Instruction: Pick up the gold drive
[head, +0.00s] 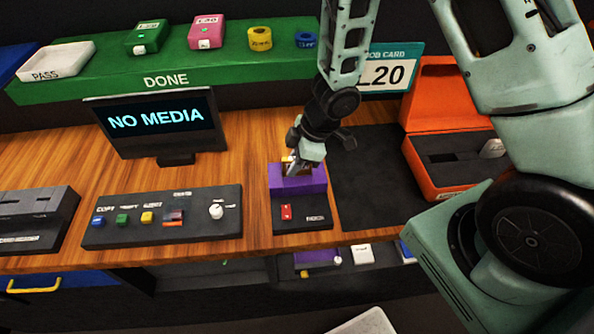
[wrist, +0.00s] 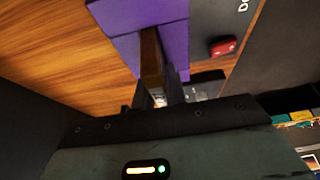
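The gold drive (wrist: 151,62) shows in the wrist view as a narrow brown-gold bar standing in the purple dock (wrist: 112,17). In the head view a small bit of the gold drive (head: 287,160) shows at the top of the purple dock (head: 300,185), mostly hidden by my gripper. My gripper (head: 293,168) points down at the dock. In the wrist view my gripper (wrist: 158,97) has its dark fingers on either side of the drive's near end. Whether they press on it I cannot tell.
A red switch (head: 286,212) is on the dock's front. A button panel (head: 163,217) and a NO MEDIA screen (head: 160,121) stand to the left. An orange case (head: 432,100) lies open at right, beside a dark mat (head: 375,180). A green DONE shelf (head: 120,83) is behind.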

